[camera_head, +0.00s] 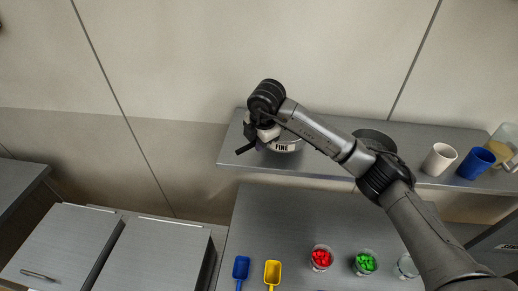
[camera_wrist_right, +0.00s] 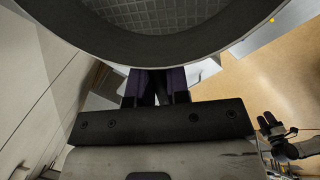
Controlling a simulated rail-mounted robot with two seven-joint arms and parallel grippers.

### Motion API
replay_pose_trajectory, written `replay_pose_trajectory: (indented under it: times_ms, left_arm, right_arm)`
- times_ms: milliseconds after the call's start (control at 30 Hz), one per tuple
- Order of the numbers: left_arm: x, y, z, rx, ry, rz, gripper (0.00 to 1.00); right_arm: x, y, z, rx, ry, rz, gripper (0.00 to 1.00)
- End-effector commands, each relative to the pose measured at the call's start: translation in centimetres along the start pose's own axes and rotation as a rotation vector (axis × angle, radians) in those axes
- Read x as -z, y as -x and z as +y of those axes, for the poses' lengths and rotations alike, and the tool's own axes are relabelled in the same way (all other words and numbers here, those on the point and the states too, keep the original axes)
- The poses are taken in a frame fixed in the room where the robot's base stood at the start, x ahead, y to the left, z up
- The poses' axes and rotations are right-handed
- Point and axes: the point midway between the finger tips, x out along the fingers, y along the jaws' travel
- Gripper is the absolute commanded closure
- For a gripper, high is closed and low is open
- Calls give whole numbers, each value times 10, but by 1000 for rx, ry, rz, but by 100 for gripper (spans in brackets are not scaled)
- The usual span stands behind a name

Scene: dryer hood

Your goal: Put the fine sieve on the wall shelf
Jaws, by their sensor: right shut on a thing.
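The fine sieve (camera_head: 286,143), a round pale-sided sieve marked FINE, is at the left end of the grey wall shelf (camera_head: 231,153). My right gripper (camera_head: 262,137) is shut on its left side in the head view. I cannot tell whether the sieve touches the shelf or hangs just above it. In the right wrist view, the sieve's rim (camera_wrist_right: 160,50) and mesh fill the top, with the right gripper's fingers (camera_wrist_right: 157,88) at the rim. A dark gripper, apparently my left one (camera_wrist_right: 268,122), shows small at lower right; its opening is unclear.
A dark round vessel (camera_head: 374,137) stands on the shelf, partly behind my right arm. A white mug (camera_head: 439,159), a blue cup (camera_head: 476,164) and a jug (camera_head: 502,143) stand at the right end. Below, the worktop (camera_head: 290,220) holds scoops and small cups.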

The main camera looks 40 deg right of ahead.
Motion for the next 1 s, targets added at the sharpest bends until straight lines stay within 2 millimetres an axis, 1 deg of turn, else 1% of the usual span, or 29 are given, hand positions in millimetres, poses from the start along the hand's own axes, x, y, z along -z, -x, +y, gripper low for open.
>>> replay_pose_trajectory:
  times_ms: [67, 167, 400, 733, 767, 1000]
  left_arm:
    - [0, 2, -1, 2, -3, 0, 57]
    - [2, 6, -1, 3, -4, -1, 57]
    - [5, 17, -1, 2, -3, 0, 57]
    - [5, 14, 2, -6, 7, 1, 57]
    - [5, 15, 2, -7, 8, 1, 57]
    - [5, 15, 2, -7, 9, 1, 57]
  right_arm:
    - [0, -2, 0, 0, 0, -1, 100]
    - [0, -10, -2, 2, 0, 0, 100]
    - [0, -36, -8, 2, 0, 0, 100]
    - [0, -40, -9, -1, 0, 0, 100]
    - [0, -41, -9, 1, 0, 0, 82]
    - [0, -40, -9, 1, 0, 0, 59]
